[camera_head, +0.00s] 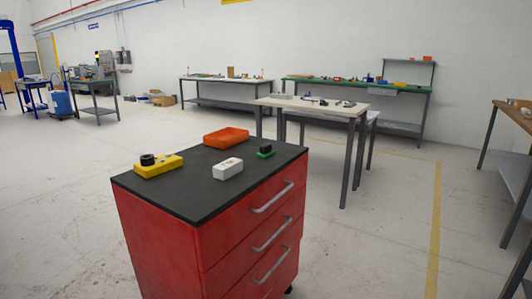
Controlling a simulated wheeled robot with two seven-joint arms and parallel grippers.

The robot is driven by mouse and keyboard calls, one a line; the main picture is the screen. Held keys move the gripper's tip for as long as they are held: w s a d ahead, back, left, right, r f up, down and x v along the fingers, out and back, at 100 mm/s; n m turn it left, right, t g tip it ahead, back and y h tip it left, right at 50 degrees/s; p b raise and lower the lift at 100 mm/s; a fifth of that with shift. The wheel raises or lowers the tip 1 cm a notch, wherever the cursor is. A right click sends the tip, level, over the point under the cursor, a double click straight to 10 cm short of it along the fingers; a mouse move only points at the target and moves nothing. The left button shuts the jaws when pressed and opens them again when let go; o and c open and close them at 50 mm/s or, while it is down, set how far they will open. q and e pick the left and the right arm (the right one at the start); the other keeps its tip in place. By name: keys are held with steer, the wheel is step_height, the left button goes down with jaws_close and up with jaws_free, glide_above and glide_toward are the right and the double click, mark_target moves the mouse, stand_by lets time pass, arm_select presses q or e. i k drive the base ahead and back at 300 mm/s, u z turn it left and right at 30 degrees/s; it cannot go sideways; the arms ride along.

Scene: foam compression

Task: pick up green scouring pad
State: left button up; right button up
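A thin green pad (267,155), which looks like the green scouring pad, lies on the black top (195,196) of a red drawer cabinet. A small black object (265,149) rests on it and hides part of its upper face. Neither of my grippers is in view.
An orange tray (226,137) stands behind the pad. A white block (228,169) lies in front of it to the left. A yellow block (158,166) with a black round piece (147,159) is at the left. The cabinet top's front is clear. A light table (312,104) stands behind.

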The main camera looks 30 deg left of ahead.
mark_target(265, 151)
steer(key=z, duration=0.1)
steer(key=i, duration=4.4)
steer(key=u, duration=3.35)
